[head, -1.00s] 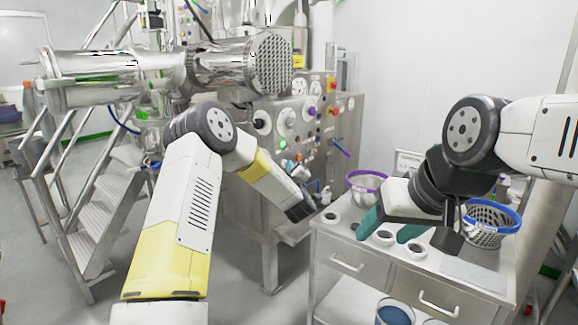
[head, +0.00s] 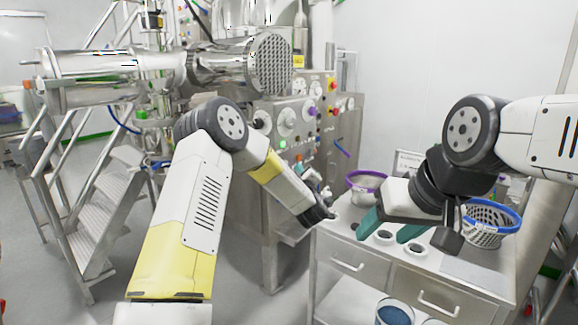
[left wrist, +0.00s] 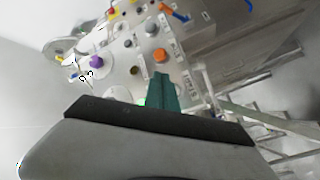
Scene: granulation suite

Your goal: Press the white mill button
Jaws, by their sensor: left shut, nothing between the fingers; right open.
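The steel mill control panel (head: 305,128) stands beyond my left arm, with dials and coloured buttons on its face. In the left wrist view, an orange button (left wrist: 160,55), a pale grey button (left wrist: 151,26) and a purple knob (left wrist: 96,62) show on it. I cannot tell which button is the white one; the labels are too blurred. My left gripper (left wrist: 165,88) is shut and empty, its teal fingertips pointing at the panel close below the orange button; contact cannot be told. In the head view my left forearm mostly hides it. My right gripper (head: 390,229) is open and empty above the cart.
A steel cart (head: 352,250) with drawers stands right of the panel. A purple-rimmed basket (head: 366,187) and a blue-rimmed basket (head: 490,222) are on it. Steel stairs (head: 95,215) stand at the left. A horizontal steel cylinder (head: 235,65) sits above the panel.

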